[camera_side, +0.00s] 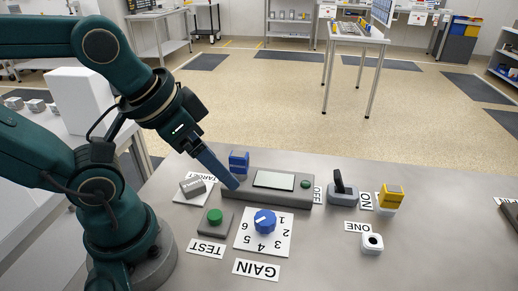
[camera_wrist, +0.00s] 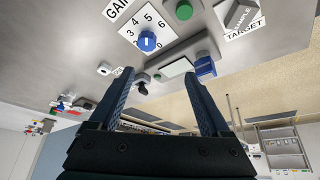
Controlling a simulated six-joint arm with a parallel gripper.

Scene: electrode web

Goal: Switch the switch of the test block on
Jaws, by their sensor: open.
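The switch (camera_side: 342,191) has a grey base and a black lever, between the OFF label (camera_side: 317,194) and the ON label (camera_side: 366,201) in the side view. Its lever tilts slightly toward OFF. The switch also shows small and dark in the wrist view (camera_wrist: 143,88), between my fingers in the picture. A long grey block (camera_side: 266,201) with a pale screen (camera_side: 274,180) lies left of the switch. My gripper (camera_side: 232,185) is open, with nothing visible between its fingers (camera_wrist: 157,74). In the side view its tips overlap the left end of the grey block; contact cannot be told.
A blue block (camera_side: 239,161) stands behind the grey block. The table's front right is mostly clear.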

